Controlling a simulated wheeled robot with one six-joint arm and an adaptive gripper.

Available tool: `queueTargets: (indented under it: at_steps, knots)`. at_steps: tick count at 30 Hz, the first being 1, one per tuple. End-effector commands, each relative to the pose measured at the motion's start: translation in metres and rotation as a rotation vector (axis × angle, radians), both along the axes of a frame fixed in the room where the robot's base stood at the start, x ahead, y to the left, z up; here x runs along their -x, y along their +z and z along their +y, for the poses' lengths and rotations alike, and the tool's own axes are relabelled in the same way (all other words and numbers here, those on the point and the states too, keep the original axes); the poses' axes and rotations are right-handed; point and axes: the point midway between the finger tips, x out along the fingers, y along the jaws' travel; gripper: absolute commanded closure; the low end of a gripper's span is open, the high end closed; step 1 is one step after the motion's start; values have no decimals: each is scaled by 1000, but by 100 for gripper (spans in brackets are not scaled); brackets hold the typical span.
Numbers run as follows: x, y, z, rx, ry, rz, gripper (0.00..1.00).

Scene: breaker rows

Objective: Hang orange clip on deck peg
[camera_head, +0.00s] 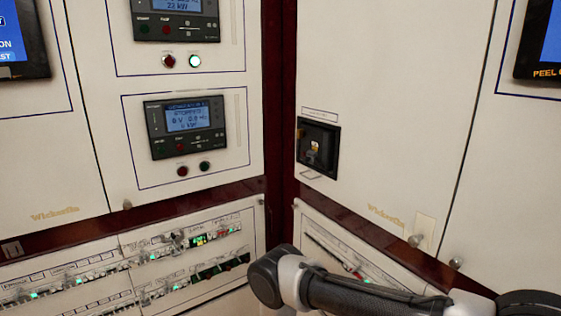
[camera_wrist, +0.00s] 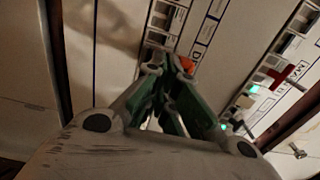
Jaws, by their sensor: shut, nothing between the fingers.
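In the wrist view my gripper (camera_wrist: 168,68) has its green-padded fingers drawn together at the tips, with nothing visible between them. The fingertips are in front of a row of breakers. A small orange piece (camera_wrist: 187,64), perhaps the orange clip, shows just right of the fingertips, partly hidden by the right finger. I cannot tell whether it touches the finger. A metal peg (camera_wrist: 297,151) stands out at the lower right of the wrist view; I cannot tell whether it is the deck peg. In the head view the gripper does not show clearly.
Lower breaker rows (camera_head: 165,265) run across the left deck. Metal knobs or pegs (camera_head: 415,240) stick out of the right panel's lower part. A black recessed switch (camera_head: 318,147) is above. A red switch (camera_wrist: 283,75) juts out right of my fingers.

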Motion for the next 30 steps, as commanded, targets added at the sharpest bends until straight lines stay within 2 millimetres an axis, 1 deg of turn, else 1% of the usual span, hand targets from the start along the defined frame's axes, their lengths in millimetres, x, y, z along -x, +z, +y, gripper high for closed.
queueTargets:
  at_steps: [30]
  knots:
    - [-11, 0, -17, 1, -1, 1, 100]
